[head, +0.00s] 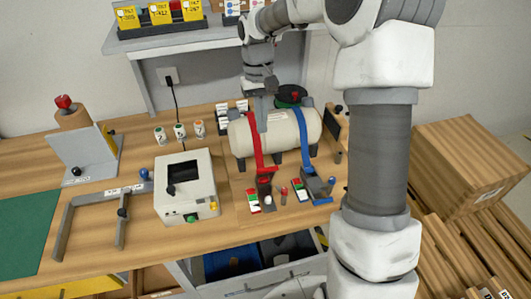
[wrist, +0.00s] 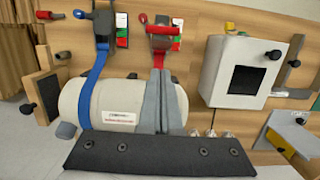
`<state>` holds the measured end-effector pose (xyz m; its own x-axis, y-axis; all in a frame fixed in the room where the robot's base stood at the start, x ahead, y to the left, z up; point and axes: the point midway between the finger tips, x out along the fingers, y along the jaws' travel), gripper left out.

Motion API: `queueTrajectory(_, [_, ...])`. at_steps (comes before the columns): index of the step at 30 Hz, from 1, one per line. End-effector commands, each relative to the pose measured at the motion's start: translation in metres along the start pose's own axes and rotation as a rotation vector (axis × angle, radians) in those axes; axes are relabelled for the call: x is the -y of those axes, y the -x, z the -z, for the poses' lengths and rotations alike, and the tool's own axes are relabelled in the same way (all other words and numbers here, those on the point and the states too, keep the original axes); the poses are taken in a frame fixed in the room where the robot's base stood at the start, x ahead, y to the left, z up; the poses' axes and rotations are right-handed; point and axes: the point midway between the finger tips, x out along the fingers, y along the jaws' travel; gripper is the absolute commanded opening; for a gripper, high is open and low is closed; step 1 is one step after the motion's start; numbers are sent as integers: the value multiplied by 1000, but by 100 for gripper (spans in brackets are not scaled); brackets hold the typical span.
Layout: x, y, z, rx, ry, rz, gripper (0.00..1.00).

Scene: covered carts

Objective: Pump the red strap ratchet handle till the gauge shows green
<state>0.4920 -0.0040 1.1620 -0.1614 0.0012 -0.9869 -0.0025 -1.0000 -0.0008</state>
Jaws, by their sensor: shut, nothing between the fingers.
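A cream tank (head: 285,130) lies on the bench under a red strap (head: 256,148) and a blue strap (head: 303,130). The red strap ratchet (head: 265,182) sits at the bench side in front of the tank; its red handle (wrist: 162,30) shows in the wrist view. A small gauge (head: 253,200) with red, white and green patches is beside it; its reading is too small to tell. My gripper (head: 262,128) is shut and empty over the tank, close to the red strap. Its fingers (wrist: 160,75) cover part of that strap in the wrist view, pointing towards the red ratchet but apart from it.
The blue ratchet (head: 318,186) with its own gauge (head: 300,188) stands right of the red one. A grey box with a dark screen (head: 184,172) is to the left. Several small cups (head: 180,131) stand behind that box. A cardboard box (head: 470,155) is at right.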

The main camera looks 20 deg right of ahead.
Motion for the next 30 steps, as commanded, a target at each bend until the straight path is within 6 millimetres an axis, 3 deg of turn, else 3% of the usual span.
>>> queueTrajectory(8, [0, -60, -2, 4, 3, 0, 0])
queueTrajectory(18, [0, -82, -26, -1, 2, -1, 0])
queueTrajectory(30, [0, -84, -28, -2, 2, -1, 0])
